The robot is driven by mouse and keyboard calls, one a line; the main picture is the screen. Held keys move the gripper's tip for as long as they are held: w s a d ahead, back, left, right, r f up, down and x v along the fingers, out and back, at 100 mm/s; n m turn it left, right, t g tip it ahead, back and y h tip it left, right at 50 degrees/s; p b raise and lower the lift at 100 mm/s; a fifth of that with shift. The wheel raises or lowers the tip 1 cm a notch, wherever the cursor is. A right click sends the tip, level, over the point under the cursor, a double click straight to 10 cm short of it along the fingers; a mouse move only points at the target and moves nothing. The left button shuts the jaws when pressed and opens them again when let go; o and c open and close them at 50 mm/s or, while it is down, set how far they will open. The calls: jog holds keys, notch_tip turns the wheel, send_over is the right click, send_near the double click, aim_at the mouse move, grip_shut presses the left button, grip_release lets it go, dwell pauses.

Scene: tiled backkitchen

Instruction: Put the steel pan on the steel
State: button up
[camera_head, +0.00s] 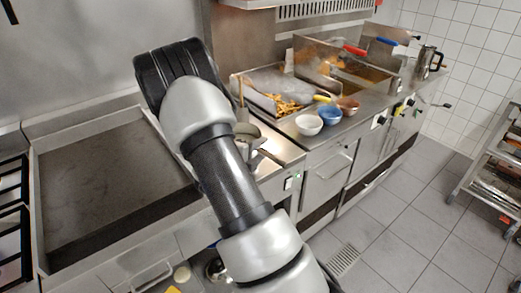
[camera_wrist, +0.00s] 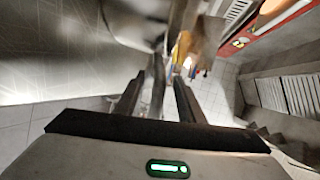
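A grey steel pan (camera_head: 247,131) stands on the counter just right of my arm in the head view, partly hidden behind the arm. In the wrist view a grey rounded metal shape, likely the pan (camera_wrist: 132,22), is at the top. A grey handle-like bar (camera_wrist: 158,86) runs down from it between the two dark fingers of my gripper (camera_wrist: 159,82). The fingers look apart, with gaps beside the bar; contact is not clear. In the head view the fingertips are hidden behind my arm. Steel work surface (camera_head: 283,149) shows right of the arm.
A large flat griddle (camera_head: 105,185) is at the left. A fries tray (camera_head: 278,92), a white bowl (camera_head: 309,125), a blue bowl (camera_head: 330,115) and fryers (camera_head: 345,70) line the counter at right. A rack (camera_head: 490,165) stands beyond clear floor.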

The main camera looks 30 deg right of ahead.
jog(key=v, duration=1.2)
jog(key=s+r+m+g+y, duration=0.25)
jog(key=s+r+m, duration=0.35)
jog(key=m, duration=0.5)
jog(key=s+r+m+g+y, duration=0.2)
jog(key=s+r+m+g, duration=0.2)
jog(key=s+m, duration=0.55)
jog(key=s+a+r+m+t+y, duration=0.2)
jog(key=a+r+m+y, duration=0.2)
jog(key=a+m, duration=0.4)
jog(key=s+a+r+m+t+y, duration=0.3)
jog(key=a+r+m+y, duration=0.2)
jog(key=m, duration=0.9)
jog(key=a, duration=0.3)
jog(key=shift+s+a+p, duration=0.3)
jog(key=shift+a, duration=0.05)
